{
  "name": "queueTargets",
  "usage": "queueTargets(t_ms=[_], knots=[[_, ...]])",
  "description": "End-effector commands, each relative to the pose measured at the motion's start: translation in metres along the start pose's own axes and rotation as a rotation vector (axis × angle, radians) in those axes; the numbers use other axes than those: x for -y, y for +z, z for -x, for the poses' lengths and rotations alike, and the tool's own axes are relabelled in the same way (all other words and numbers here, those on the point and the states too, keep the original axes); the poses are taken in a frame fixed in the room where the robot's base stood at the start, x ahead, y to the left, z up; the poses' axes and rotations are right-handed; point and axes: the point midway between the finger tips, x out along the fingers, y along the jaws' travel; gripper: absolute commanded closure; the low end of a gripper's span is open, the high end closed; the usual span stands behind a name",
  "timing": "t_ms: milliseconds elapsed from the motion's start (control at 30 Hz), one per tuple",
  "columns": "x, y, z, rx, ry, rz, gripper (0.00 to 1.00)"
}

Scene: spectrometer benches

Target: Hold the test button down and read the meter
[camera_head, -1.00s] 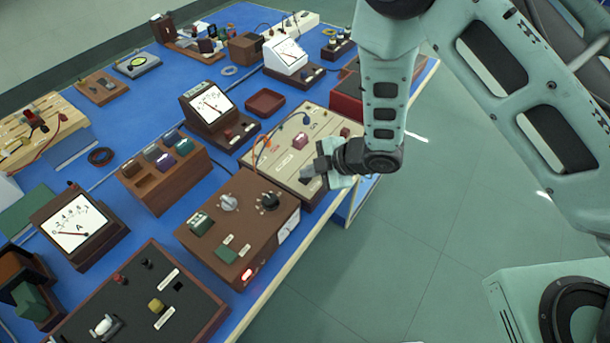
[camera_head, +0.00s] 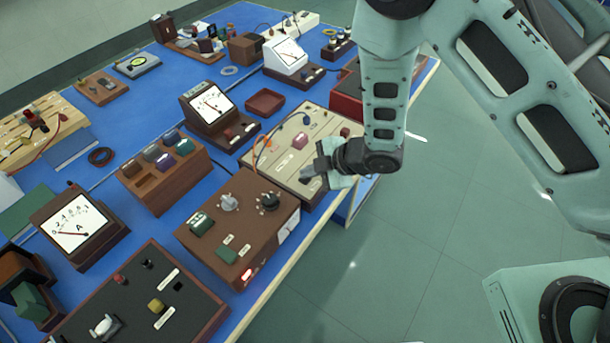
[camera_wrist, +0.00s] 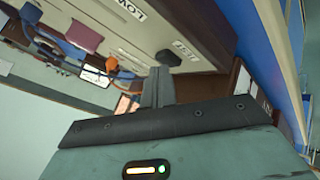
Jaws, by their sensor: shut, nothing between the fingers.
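My gripper (camera_head: 312,172) is shut and empty at the near right end of a beige board (camera_head: 283,168). In the wrist view its fingers (camera_wrist: 158,82) point at a black button (camera_wrist: 168,57) beside a TEST label (camera_wrist: 185,49). The fingertips are right at the button; I cannot tell whether they touch it or how far it is pressed. In the head view the gripper hides the button. A brown-cased meter (camera_head: 212,103) stands behind the board, and a white meter (camera_head: 287,55) farther back. Their needles show, but the scales are too small to read.
A brown control box (camera_head: 237,225) with knobs stands left of the gripper. An ammeter (camera_head: 72,222) is at far left. Orange and blue leads rise from the board; an orange lead (camera_wrist: 110,64) shows in the wrist view. The floor right of the bench is clear.

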Motion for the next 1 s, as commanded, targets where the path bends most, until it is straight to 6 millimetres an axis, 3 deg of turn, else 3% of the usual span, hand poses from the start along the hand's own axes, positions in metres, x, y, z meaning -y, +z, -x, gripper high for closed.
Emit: queueTargets(t_ms=[1000], knots=[[-0.009, -0.009, 0.012, 0.000, -0.001, 0.000, 1.00]])
